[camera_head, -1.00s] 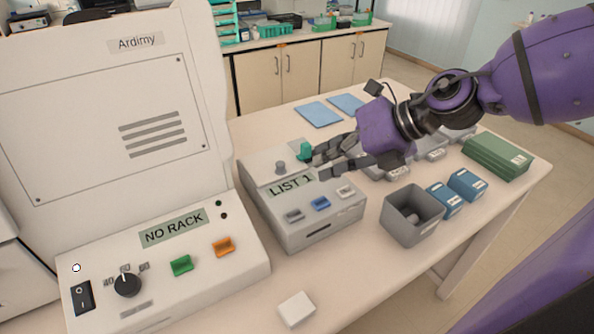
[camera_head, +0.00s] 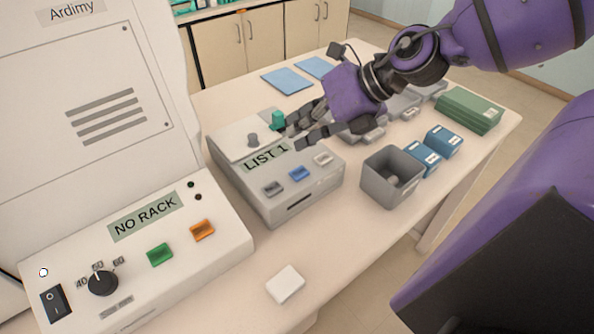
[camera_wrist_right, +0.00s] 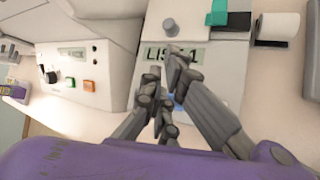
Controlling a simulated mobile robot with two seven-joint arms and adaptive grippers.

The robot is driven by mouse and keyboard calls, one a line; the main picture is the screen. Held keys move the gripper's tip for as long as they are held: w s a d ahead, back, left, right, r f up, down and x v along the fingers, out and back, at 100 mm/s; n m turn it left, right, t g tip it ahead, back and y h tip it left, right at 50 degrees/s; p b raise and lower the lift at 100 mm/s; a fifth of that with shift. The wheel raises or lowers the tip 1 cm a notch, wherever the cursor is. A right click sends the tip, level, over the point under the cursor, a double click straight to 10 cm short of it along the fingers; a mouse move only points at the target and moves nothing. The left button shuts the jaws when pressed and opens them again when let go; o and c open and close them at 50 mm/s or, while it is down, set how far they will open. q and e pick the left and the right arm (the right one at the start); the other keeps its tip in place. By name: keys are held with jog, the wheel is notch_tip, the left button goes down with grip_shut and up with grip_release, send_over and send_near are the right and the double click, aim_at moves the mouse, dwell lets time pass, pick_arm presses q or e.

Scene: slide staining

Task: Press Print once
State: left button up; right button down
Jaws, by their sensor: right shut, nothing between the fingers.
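The grey label printer (camera_head: 300,200) stands on the bench with its display (camera_head: 266,158) reading "LIST 1". Its front has a grey button (camera_head: 273,188), a blue button (camera_head: 299,173) and a pale button (camera_head: 323,158); their labels are too small to read. A green part (camera_head: 278,120) and a grey knob (camera_head: 252,139) are on its top. My right gripper (camera_head: 292,138) is shut and empty, above the printer's right rear. In the right wrist view my fingers (camera_wrist_right: 172,70) cover part of the display (camera_wrist_right: 190,54) and most of the buttons. My left gripper is not in view.
The large white Ardimy machine (camera_head: 150,235) stands to the left, its display reading "NO RACK". A grey open bin (camera_head: 377,188), blue boxes (camera_head: 441,141) and a green box stack (camera_head: 468,110) stand to the right. A white square piece (camera_head: 285,285) lies in front.

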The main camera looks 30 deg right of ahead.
aim_at(299, 168)
notch_tip(299, 168, down, 4)
jog(key=shift+r+b, duration=0.15)
jog(key=shift+b, duration=0.25)
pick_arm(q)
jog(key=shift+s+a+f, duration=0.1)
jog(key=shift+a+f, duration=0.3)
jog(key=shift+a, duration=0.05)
pick_arm(e)
jog(key=shift+f, duration=0.5)
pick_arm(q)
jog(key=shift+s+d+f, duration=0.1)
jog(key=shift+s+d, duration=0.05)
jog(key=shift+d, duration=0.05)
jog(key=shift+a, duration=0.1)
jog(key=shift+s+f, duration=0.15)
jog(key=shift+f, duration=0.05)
pick_arm(e)
jog(key=shift+f, duration=0.4)
pick_arm(q)
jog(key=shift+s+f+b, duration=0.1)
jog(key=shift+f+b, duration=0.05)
jog(key=shift+b, duration=0.15)
pick_arm(e)
jog(key=shift+f, duration=0.35)
dwell(0.3)
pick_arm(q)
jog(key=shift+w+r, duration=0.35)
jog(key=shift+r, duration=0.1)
pick_arm(e)
jog(key=shift+r, duration=0.8)
